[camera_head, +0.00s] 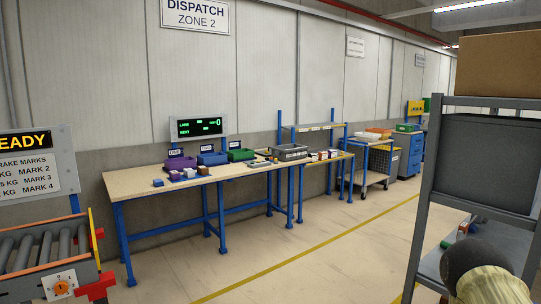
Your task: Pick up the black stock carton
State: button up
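A large dark grey to black box-like shape (486,160) sits in the upper bay of the rack at the right. It may be the black stock carton, but I cannot tell for certain; no other large black carton shows. The rack's posts and upper shelf frame it. My gripper is not in view, and nothing shows it touching the dark shape.
The grey rack (421,210) holds a brown carton (500,64) on top. A dark rounded thing with a pale ribbed end (490,285) blocks its lower right. A roller conveyor (40,252) stands at left, a workbench (135,182) behind. The middle floor is clear.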

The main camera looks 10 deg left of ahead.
aim_at(313, 156)
jog(key=u, duration=0.45)
jog(key=i, duration=4.35)
jog(key=z, duration=0.35)
jog(key=i, duration=2.15)
jog(key=z, duration=0.35)
jog(key=i, duration=1.4)
jog(key=z, duration=0.05)
